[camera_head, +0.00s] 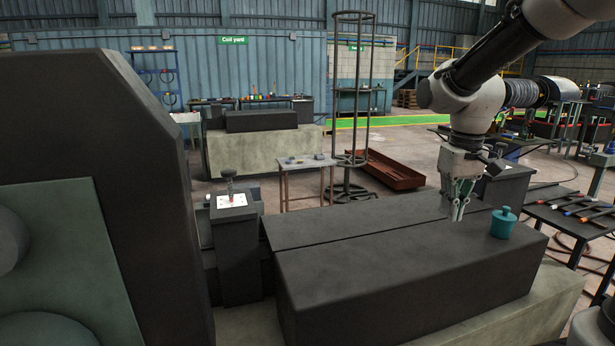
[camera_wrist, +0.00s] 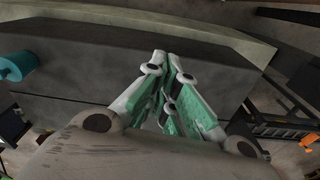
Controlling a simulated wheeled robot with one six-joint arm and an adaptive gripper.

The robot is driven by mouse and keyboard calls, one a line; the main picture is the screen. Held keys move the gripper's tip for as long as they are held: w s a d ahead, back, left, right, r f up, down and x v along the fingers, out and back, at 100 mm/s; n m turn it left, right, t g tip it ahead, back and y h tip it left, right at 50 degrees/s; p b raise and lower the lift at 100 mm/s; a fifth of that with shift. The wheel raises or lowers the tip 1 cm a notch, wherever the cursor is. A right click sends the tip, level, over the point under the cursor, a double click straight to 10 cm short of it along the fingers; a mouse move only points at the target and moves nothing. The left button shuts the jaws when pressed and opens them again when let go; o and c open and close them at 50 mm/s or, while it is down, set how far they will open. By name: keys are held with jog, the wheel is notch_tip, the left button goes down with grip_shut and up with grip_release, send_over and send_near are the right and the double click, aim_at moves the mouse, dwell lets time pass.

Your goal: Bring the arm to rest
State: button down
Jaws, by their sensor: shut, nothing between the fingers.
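My gripper (camera_head: 457,212) hangs from my arm at the right in the head view, pointing down above the dark block (camera_head: 400,262). Its fingers are together with nothing between them. In the wrist view the shut fingers (camera_wrist: 168,62) point toward the dark block (camera_wrist: 105,70). A teal lidded pot (camera_head: 503,223) stands on the block's right end, just right of my gripper and apart from it. The pot also shows at the left of the wrist view (camera_wrist: 18,66). Whether the fingertips touch the block cannot be told.
A large dark housing (camera_head: 100,120) stands at the left, near a post with a white plate and a knob (camera_head: 231,200). A tall wire frame (camera_head: 355,100) rises behind the block. A bench with tools (camera_head: 575,212) is at the right. Open air surrounds my arm above the block.

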jog(key=s+d+r+m+t, duration=0.1)
jog(key=s+d+r+t, duration=0.1)
jog(key=s, duration=0.7)
jog(key=s+d+r+m+t, duration=0.1)
jog(key=s+d, duration=0.2)
jog(key=s, duration=0.6)
jog(key=shift+s+r+t, duration=0.35)
jog(key=shift+r+t, duration=0.05)
